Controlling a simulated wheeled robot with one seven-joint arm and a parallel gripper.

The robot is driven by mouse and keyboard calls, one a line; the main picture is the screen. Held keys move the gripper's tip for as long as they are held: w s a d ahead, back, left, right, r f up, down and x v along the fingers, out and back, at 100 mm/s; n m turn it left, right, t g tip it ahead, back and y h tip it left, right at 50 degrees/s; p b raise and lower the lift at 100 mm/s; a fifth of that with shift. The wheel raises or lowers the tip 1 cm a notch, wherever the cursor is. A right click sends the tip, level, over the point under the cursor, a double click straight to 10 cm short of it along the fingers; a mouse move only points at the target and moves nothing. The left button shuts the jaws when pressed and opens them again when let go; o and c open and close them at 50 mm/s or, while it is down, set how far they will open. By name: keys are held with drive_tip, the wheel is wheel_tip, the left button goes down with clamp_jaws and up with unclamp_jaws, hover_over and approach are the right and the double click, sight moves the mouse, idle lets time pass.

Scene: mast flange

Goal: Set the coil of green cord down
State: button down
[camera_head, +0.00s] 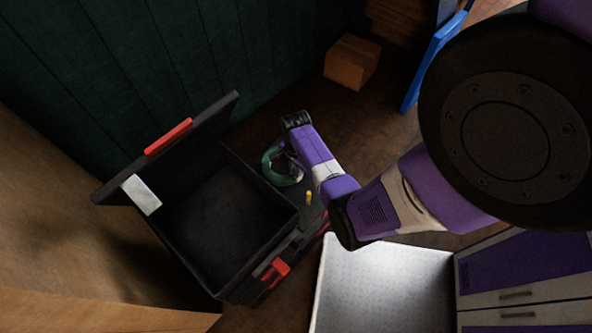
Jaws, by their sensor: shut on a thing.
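The coil of green cord (271,164) shows near the middle of the view, beside the right wall of an open black toolbox. It is a ring of green, partly hidden behind the end of my arm. My gripper (286,160) is at the coil's upper right side and is shut on it. The fingertips are small and dark here, and the exact grip is hard to make out. I cannot tell whether the coil touches the surface below it.
The black toolbox (223,290) stands open with red latches and looks empty. A small yellow object (308,198) is right of it. A cardboard-brown box (352,62) and a blue frame (432,60) are at the back. Dark floor shows between them.

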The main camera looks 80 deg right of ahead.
drive_tip(key=shift+f, duration=0.2)
drive_tip(key=shift+f, duration=0.15)
drive_tip(key=c, duration=1.4)
unclamp_jaws()
wheel_tip(320, 180, up, 12)
drive_tip(key=p, duration=0.1)
drive_tip(key=shift+r+p, duration=0.25)
drive_tip(key=shift+p, duration=0.05)
